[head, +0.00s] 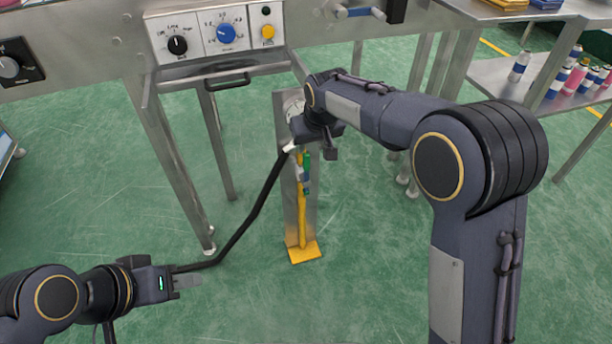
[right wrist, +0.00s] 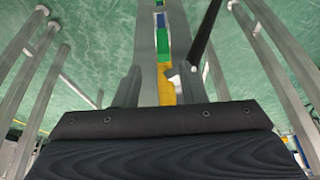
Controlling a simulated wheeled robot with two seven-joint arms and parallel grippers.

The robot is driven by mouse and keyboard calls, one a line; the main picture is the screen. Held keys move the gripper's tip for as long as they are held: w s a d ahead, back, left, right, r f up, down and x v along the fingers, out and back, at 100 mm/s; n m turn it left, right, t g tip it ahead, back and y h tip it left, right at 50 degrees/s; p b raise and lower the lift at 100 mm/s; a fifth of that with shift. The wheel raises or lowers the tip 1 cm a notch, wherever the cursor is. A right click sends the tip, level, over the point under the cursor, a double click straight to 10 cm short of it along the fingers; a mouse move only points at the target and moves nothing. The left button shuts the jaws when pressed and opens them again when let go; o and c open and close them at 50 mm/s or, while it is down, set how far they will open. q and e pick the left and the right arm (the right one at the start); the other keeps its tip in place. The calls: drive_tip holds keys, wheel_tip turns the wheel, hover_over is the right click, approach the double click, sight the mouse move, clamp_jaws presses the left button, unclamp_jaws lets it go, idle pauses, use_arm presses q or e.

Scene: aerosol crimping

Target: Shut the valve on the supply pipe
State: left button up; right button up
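The supply pipe (head: 302,215) is yellow and runs up a narrow metal post from a yellow foot. Near its top are green and blue-white bands; the green part also shows in the right wrist view (right wrist: 164,45). A white fitting (head: 290,147) joins a black hose (head: 246,222) there. I cannot clearly pick out the valve's handle; my right gripper covers that area. My right gripper (head: 318,150) is at the pipe's upper end. In the right wrist view its fingers (right wrist: 160,88) are apart, with the yellow pipe showing between them. My left gripper (head: 188,281) is low at left, beside the hose's lower end.
A metal bench with a control panel (head: 220,35) of knobs and a bar handle (head: 205,82) stands behind. Its legs flank the post. A shelf (head: 490,80) at right holds several cans. The green floor (head: 370,260) in front is clear.

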sight(306, 155)
drive_tip(key=b+x, duration=0.1)
drive_tip(key=x, duration=0.1)
drive_tip(key=b+x, duration=0.1)
drive_tip(key=x, duration=0.2)
drive_tip(key=b+x, duration=0.1)
drive_tip(key=x, duration=0.2)
drive_tip(key=shift+a+f, duration=0.15)
drive_tip(key=shift+a, duration=0.1)
clamp_jaws()
